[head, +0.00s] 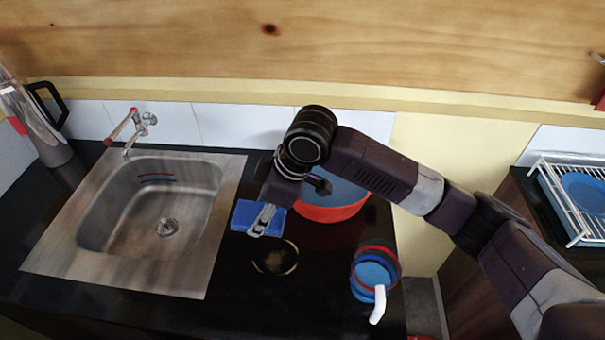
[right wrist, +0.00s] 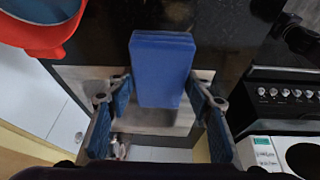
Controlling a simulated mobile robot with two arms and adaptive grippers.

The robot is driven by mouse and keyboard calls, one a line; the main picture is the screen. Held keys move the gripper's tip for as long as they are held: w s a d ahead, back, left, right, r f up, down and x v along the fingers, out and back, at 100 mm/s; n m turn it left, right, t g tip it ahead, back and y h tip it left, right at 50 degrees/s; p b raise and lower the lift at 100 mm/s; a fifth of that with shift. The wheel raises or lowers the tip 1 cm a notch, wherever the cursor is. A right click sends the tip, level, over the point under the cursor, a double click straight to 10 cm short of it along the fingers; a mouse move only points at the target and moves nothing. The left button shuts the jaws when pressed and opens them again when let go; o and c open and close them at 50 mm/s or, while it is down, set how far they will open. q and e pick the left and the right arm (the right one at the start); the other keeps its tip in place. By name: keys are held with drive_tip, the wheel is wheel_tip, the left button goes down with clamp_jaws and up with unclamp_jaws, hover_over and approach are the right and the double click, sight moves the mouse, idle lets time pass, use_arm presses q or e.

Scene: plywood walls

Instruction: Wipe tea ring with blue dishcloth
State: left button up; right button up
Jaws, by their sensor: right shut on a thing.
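The blue dishcloth (head: 244,216) is a folded rectangular pad, just behind the tea ring in the head view. My right gripper (head: 262,221) is shut on it. In the right wrist view the dishcloth (right wrist: 162,65) sits between the two fingers and sticks out beyond their tips. I cannot tell whether it touches the counter. The tea ring (head: 275,257) is a brownish round stain on the black counter, in front of the gripper and uncovered. My left gripper is not in view.
A red pot (head: 330,213) with a blue inside stands behind and right of the gripper. A steel sink (head: 228,200) lies left. Stacked cups (head: 375,270) with a white handle stand right of the ring. A white dish rack (head: 560,208) is far right. Bare counter surrounds the ring.

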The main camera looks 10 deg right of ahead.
sight(249, 221)
drive_tip(key=a, duration=0.1)
drive_tip(key=s+a+f, duration=0.1)
drive_tip(key=shift+a+f+n+g, duration=0.1)
drive_tip(key=shift+a+n+g, duration=0.2)
drive_tip(key=shift+g, duration=0.1)
drive_tip(key=shift+s+a+f, duration=0.15)
drive_tip(key=shift+a+f, duration=0.05)
wheel_tip(249, 221, down, 5)
drive_tip(key=b, duration=0.5)
drive_tip(key=shift+r, duration=0.1)
